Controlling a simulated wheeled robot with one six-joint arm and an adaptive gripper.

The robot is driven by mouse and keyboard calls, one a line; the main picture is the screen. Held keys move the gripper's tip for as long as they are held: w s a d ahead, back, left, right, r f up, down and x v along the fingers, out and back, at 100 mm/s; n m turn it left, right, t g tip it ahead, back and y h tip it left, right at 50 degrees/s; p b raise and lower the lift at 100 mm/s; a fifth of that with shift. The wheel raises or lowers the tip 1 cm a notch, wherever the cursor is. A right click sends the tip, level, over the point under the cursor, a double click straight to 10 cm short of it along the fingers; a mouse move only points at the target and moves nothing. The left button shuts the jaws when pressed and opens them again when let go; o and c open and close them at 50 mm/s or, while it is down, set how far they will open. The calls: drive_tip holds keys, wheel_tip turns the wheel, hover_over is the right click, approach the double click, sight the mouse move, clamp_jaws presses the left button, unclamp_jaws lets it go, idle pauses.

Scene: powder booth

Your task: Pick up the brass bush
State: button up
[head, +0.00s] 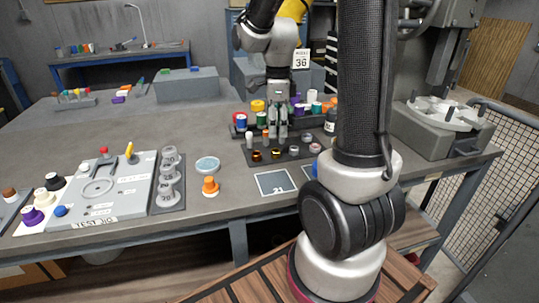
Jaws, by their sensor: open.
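Two small brass-coloured rings stand on a dark mat (285,160) on the bench: one ring (257,155) at the mat's front left and another ring (276,154) just right of it. They are too small for me to tell which is the brass bush. My gripper (276,136) points down over the mat, just behind and above the right ring, with its fingers apart. I see nothing held between them. The gripper covers part of the mat's back.
Grey rings (294,150) and small cylinders share the mat. Coloured pots (258,106) crowd behind. An orange part (210,186), a test jig (100,190) and a grey machine (440,130) stand around. The bench's middle left is clear.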

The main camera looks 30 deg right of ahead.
sight(275, 154)
drive_tip(key=f, duration=0.7)
drive_tip(key=shift+a+f, duration=0.2)
drive_tip(key=shift+f, duration=0.2)
drive_tip(key=shift+c, duration=0.2)
clamp_jaws()
